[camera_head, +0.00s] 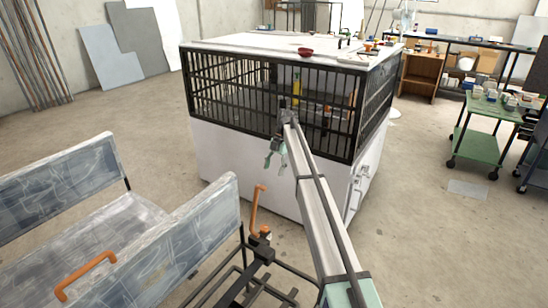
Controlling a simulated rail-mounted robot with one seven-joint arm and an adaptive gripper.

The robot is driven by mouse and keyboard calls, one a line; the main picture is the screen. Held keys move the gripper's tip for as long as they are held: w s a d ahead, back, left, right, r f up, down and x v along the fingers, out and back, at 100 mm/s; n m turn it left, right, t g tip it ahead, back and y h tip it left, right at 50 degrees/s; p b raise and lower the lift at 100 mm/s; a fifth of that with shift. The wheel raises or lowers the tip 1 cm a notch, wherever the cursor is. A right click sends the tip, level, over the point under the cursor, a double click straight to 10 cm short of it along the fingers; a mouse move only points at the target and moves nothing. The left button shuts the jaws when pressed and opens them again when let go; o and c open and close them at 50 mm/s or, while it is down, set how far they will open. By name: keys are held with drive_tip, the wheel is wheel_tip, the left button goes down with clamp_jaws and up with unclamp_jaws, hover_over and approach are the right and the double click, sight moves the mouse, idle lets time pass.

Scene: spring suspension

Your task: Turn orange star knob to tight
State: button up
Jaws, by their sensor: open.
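A small orange knob (265,232) sits on the dark metal frame (262,252) at the lower middle, beside the grey bench-like carriage. It is too small to make out a star shape or how tight it is. An orange lever handle (256,208) rises just above and left of it. My gripper (275,160) hangs from the end of my arm with greenish fingers pointing down. It is open and empty, well above the knob in the picture and apart from it.
A white cabinet with a black barred cage (235,96) stands behind my gripper. The grey carriage (190,245) with another orange handle (86,275) fills the lower left. A green cart (480,143) stands at the right. Bare floor lies between carriage and cabinet.

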drive_tip(key=shift+r+p, duration=0.7)
drive_tip(key=shift+r, duration=0.4)
